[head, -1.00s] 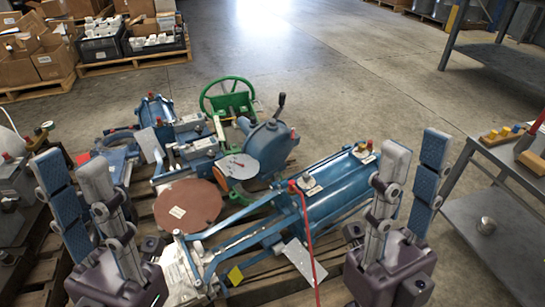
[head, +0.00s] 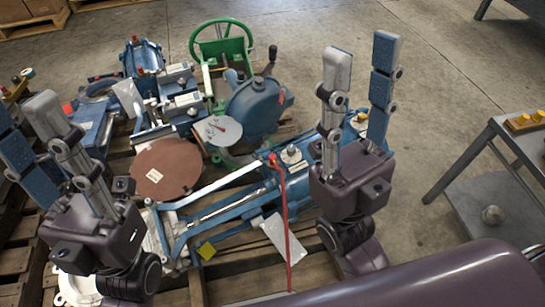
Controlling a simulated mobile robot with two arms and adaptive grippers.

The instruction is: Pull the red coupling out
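A red coupling (head: 272,160) sits at the top of a red hose (head: 285,212), at the upright bracket end of a long blue cylinder (head: 298,160) on a pallet. I cannot tell how it is fastened. My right gripper (head: 362,62) is open and empty, its two fingers pointing up. It is to the right of the coupling and hides much of the cylinder. My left gripper (head: 22,118) is open and empty at the left edge, far from the coupling, with one finger partly cut off.
Machine parts crowd the pallet (head: 215,290): a brown disc (head: 168,168), a green handwheel (head: 222,42), a blue pump housing (head: 257,105) and a tilted pale plate (head: 283,236). A grey metal table (head: 470,195) stands at right.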

